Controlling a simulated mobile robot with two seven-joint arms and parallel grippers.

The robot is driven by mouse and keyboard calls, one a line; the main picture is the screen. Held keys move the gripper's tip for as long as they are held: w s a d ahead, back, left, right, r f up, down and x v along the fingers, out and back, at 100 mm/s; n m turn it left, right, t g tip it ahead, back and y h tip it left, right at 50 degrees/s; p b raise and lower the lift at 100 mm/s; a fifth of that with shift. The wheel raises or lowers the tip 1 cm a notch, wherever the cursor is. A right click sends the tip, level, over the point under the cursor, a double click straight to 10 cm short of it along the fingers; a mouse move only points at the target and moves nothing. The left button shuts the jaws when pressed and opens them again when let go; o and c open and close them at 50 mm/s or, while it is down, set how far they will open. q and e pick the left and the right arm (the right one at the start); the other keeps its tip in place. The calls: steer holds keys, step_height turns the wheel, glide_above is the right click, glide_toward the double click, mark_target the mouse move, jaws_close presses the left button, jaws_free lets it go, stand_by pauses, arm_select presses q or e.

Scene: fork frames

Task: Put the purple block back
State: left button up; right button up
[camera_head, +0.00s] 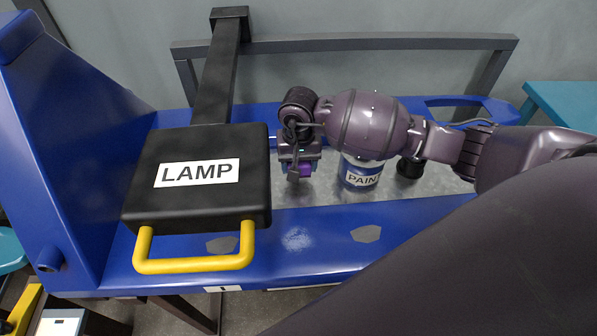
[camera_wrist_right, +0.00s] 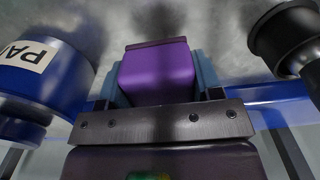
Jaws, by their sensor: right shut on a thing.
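The purple block (camera_head: 305,170) shows just under my right gripper (camera_head: 299,168) in the head view, between the black lamp box and the paint can. In the right wrist view the purple block (camera_wrist_right: 158,72) sits between the two blue fingers of my right gripper (camera_wrist_right: 160,80), which is shut on it. Grey metal surface lies beyond the block; whether the block touches it I cannot tell. My left gripper is in neither view.
A black box labelled LAMP (camera_head: 150,200) with a yellow handle (camera_head: 195,266) stands left of the gripper. A blue paint can (camera_head: 361,182) and a small black object (camera_head: 409,168) stand to its right. The blue bench (camera_head: 330,250) has a grey inset and a raised blue left side.

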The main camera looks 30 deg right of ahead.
steer(key=shift+f, duration=1.75)
steer(key=shift+f+b, duration=0.2)
steer(key=shift+b, duration=0.15)
steer(key=o, duration=1.2)
steer(key=shift+o, duration=0.2)
steer(key=shift+r, duration=0.2)
step_height(320, 180, up, 12)
steer(key=shift+r+p, duration=0.1)
steer(key=shift+p, duration=0.65)
